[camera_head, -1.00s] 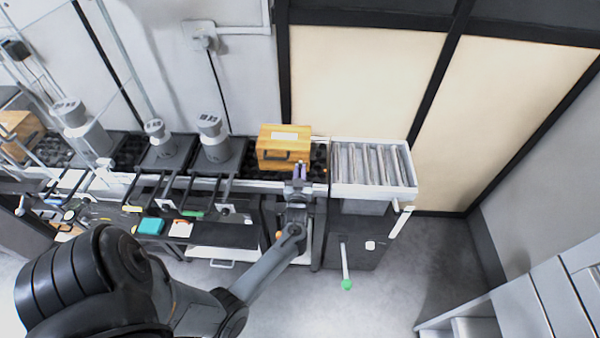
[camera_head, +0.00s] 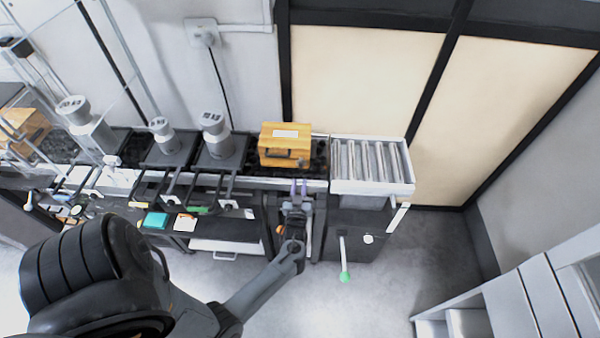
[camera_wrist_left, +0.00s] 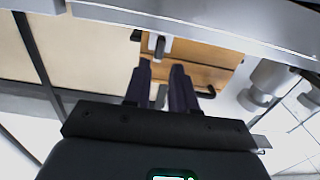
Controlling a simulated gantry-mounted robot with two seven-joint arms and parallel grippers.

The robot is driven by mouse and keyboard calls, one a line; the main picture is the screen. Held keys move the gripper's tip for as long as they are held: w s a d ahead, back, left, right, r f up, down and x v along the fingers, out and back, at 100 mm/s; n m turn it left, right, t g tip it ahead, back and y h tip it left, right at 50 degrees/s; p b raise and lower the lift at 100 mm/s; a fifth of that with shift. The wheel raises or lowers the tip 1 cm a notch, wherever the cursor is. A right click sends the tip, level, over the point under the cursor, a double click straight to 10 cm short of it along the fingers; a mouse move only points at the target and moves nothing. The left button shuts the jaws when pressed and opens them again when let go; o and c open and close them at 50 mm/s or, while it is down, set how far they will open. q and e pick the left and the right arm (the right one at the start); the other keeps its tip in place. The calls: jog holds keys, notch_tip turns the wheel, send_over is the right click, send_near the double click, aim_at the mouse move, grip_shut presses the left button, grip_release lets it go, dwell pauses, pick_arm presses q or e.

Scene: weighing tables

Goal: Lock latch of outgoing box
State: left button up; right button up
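The outgoing box (camera_head: 285,140) is a wooden box with a white label on top and a dark handle on its front. It sits on the dark conveyor, just left of the roller section. It also shows in the left wrist view (camera_wrist_left: 205,55), partly behind the fingers and a grey rail. A small silver latch part (camera_wrist_left: 157,42) shows on it there; whether it is locked I cannot tell. My left gripper (camera_head: 298,185) is in front of and below the box, apart from it. Its two dark fingers (camera_wrist_left: 162,70) are spread with nothing held. My right gripper is not in view.
The roller section (camera_head: 370,162) is empty. Scales (camera_head: 222,148) stand to the left, and another wooden box (camera_head: 22,125) is at far left. A green-tipped lever (camera_head: 344,262) sticks out at right.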

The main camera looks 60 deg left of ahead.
pick_arm(q)
jog(key=v, duration=0.3)
jog(key=shift+d+p, duration=0.1)
jog(key=shift+p, duration=0.3)
jog(key=shift+s+f, duration=0.1)
jog(key=shift+s, duration=0.05)
